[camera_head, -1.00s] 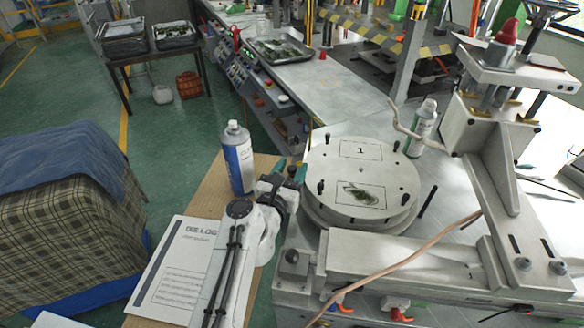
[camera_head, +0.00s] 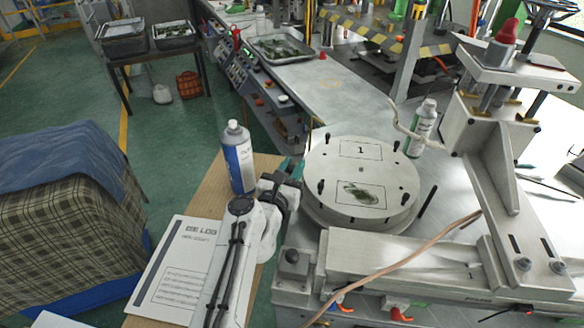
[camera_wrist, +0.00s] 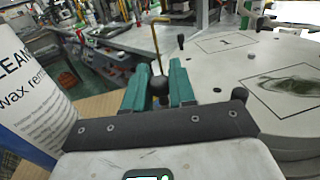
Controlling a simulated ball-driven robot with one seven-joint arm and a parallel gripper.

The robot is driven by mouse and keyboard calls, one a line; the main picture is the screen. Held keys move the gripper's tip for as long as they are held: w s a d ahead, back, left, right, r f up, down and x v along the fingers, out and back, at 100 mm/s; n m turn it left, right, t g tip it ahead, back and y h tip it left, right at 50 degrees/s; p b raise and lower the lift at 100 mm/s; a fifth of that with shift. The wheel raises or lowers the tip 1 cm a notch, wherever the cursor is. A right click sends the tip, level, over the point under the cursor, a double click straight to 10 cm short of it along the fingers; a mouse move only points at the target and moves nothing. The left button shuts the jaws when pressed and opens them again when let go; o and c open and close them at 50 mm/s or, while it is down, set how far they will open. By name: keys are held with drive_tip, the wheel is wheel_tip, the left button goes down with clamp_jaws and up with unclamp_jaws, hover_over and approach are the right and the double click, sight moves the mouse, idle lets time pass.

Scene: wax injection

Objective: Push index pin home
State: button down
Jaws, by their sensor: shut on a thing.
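In the wrist view, my gripper (camera_wrist: 159,86) has its two teal fingers closed on either side of a dark round knob (camera_wrist: 159,90), which appears to be the index pin's head. In the head view, my gripper (camera_head: 294,169) is at the left edge of the round pale turntable (camera_head: 362,167); the knob is not clear there. The pin's shaft is hidden, so I cannot tell how deep it sits. The turntable's top also shows in the wrist view (camera_wrist: 228,68), with outlined panels and several black pegs.
A spray can (camera_head: 239,158) stands close left of my gripper and fills the left side of the wrist view. A printed sheet (camera_head: 178,262) lies in front. A white bottle (camera_head: 421,128) and the press (camera_head: 490,135) stand right of the turntable. A hose (camera_head: 405,262) crosses the front.

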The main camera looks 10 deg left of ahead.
drive_tip(key=shift+f+b, duration=0.95)
drive_tip(key=shift+f, duration=0.05)
drive_tip(key=shift+r, duration=0.1)
drive_tip(key=c, duration=1)
unclamp_jaws()
drive_tip(key=shift+s+a, duration=0.1)
drive_tip(key=s, duration=0.3)
drive_tip(key=s+a, duration=0.1)
drive_tip(key=s, duration=0.3)
drive_tip(key=s+a, duration=0.1)
drive_tip(key=s, duration=0.2)
drive_tip(key=shift+s, duration=0.25)
